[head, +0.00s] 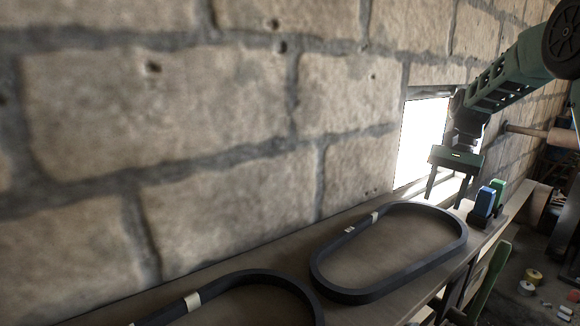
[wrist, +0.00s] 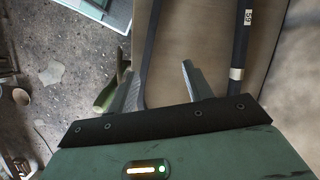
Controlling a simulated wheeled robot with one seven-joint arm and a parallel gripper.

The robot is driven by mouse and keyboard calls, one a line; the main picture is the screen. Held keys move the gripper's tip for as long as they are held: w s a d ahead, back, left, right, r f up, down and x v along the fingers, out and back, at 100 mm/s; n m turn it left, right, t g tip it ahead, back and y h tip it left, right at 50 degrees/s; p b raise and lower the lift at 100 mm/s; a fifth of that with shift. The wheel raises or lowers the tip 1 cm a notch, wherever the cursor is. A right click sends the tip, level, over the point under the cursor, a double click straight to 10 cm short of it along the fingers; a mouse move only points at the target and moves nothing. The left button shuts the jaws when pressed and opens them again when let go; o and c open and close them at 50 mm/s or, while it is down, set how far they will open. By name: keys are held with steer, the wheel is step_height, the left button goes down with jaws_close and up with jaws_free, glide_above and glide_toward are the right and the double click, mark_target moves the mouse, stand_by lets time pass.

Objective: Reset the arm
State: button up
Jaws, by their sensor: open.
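My gripper (head: 443,203) hangs fingers down near the far end of the right-hand belt in the head view. Its two fingers stand apart with nothing between them; in the wrist view the gripper (wrist: 157,72) also looks empty. A black oval belt (head: 321,283) with pale labels lies flat on the bench. In the wrist view one dark belt strand (wrist: 152,48) appears beyond the gap between the fingers, and another strand (wrist: 241,45) with white labels runs to the right. I cannot tell the gripper's exact height above the belt.
A second black belt (head: 262,276) lies at the lower left, cut by the frame. The wooden bench (head: 395,252) runs along a stone wall (head: 215,110) with a bright opening. Blue and green objects (head: 486,202) stand beyond the right-hand belt. A green chair-like piece (head: 490,285) is beside the bench.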

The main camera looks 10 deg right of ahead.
steer(key=s+a+f+n+h+b, duration=0.1)
steer(key=s+a+n, duration=0.3)
steer(key=a, duration=0.8)
steer(key=s+a+f+n+h+b, duration=0.1)
steer(key=s+a+n, duration=0.3)
steer(key=a, duration=0.8)
steer(key=s+a+f+n, duration=0.2)
steer(key=s+a+n, duration=0.1)
steer(key=s, duration=0.4)
steer(key=s+a+f+n+t, duration=0.1)
steer(key=s+a+f+n, duration=0.1)
steer(key=s, duration=0.5)
steer(key=s+a+f+n+h+b, duration=0.1)
steer(key=s+a+f+n, duration=0.1)
steer(key=s+a+n, duration=0.2)
steer(key=s+a, duration=0.2)
steer(key=s, duration=0.1)
steer(key=shift+f+n+t, duration=0.2)
steer(key=shift+n+t, duration=0.1)
steer(key=shift+t, duration=0.1)
